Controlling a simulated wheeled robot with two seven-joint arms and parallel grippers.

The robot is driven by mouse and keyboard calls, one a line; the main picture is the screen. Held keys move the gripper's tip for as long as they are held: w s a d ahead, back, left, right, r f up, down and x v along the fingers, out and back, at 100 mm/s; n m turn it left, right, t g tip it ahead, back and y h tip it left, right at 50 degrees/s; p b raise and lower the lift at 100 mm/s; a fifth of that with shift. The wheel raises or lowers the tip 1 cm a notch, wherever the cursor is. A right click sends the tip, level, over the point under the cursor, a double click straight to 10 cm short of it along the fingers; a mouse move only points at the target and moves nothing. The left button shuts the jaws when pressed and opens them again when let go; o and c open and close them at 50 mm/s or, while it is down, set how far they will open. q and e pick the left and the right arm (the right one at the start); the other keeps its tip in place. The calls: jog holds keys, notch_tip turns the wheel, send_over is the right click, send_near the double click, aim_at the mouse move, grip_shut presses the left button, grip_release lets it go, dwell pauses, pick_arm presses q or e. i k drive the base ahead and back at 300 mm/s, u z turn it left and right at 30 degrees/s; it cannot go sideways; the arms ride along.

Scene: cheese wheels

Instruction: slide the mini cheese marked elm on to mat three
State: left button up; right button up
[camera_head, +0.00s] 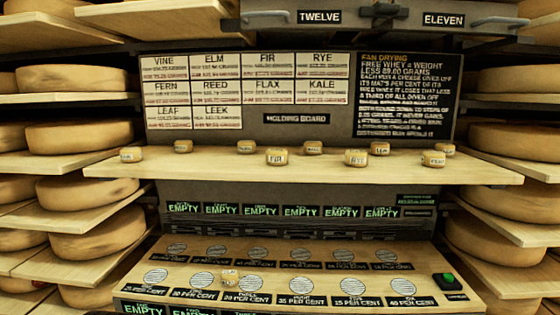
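Several mini cheeses stand on the upper wooden shelf (300,172); one mini cheese (277,157) seems to read FIR. Most other marks are too small to read, so I cannot tell which is elm. One mini cheese (229,277) sits apart on the lower board, at the left side of the third round mat from the left (249,284) in the front row, its mark unreadable. This mat has a 20 PER CENT label; its number is not clearly legible, so I cannot confirm it as mat three. Neither gripper is in view.
The lower board (330,267) has two rows of round mats, the others apparently bare. A green button (447,279) is at its right end. Several EMPTY displays (260,211) line the panel behind. Large cheese wheels (90,237) fill racks on both sides.

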aim_at(229, 276)
jog(key=u, duration=0.55)
jog(key=k, duration=1.05)
jog(key=z, duration=1)
jog(key=i, duration=0.5)
jog(key=z, duration=0.05)
